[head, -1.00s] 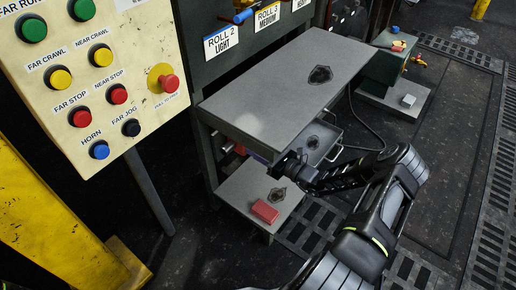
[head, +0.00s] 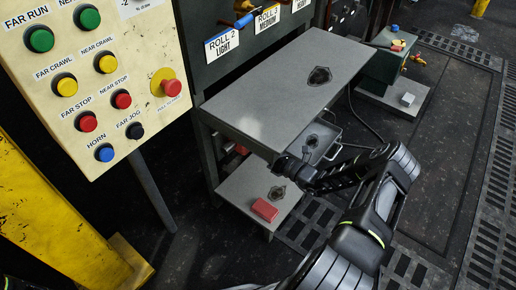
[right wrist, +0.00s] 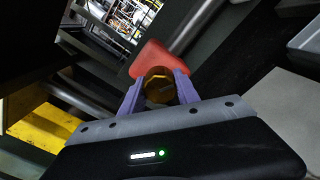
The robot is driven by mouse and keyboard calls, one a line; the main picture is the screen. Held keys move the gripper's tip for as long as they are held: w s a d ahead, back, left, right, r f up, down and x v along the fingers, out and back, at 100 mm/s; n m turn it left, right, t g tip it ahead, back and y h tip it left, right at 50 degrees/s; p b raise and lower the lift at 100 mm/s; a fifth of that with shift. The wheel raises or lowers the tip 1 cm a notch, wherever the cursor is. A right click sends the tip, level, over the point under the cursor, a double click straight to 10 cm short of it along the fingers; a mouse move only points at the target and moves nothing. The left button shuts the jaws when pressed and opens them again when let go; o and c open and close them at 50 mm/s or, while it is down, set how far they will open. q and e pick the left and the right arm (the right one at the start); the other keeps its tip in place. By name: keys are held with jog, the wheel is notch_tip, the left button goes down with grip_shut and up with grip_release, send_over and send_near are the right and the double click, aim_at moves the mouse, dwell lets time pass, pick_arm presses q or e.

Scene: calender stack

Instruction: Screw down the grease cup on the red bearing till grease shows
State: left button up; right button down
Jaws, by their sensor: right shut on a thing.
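In the right wrist view, the red bearing (right wrist: 153,58) shows just beyond my fingers. A round, brass-coloured grease cup (right wrist: 158,90) sits in front of it. My right gripper (right wrist: 159,80) is shut on the cup, with one purple finger on each side. I cannot tell how far down the cup is screwed, and no grease is clearly visible. In the head view my right gripper (head: 284,166) reaches in beneath the near side of the grey table, its fingers mostly hidden. A small red part (head: 241,149) shows under the tabletop. My left gripper is out of view.
The grey table (head: 270,95) overhangs a lower shelf (head: 238,186) holding a red block (head: 265,210). An open drawer (head: 322,142) is close above my right forearm. A button panel (head: 130,75) and yellow frame (head: 60,220) stand left.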

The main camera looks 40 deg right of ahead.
dwell(0.3)
jog(key=c, duration=0.9)
grip_release()
jog(key=shift+p+v, duration=0.9)
jog(key=shift+v, duration=3)
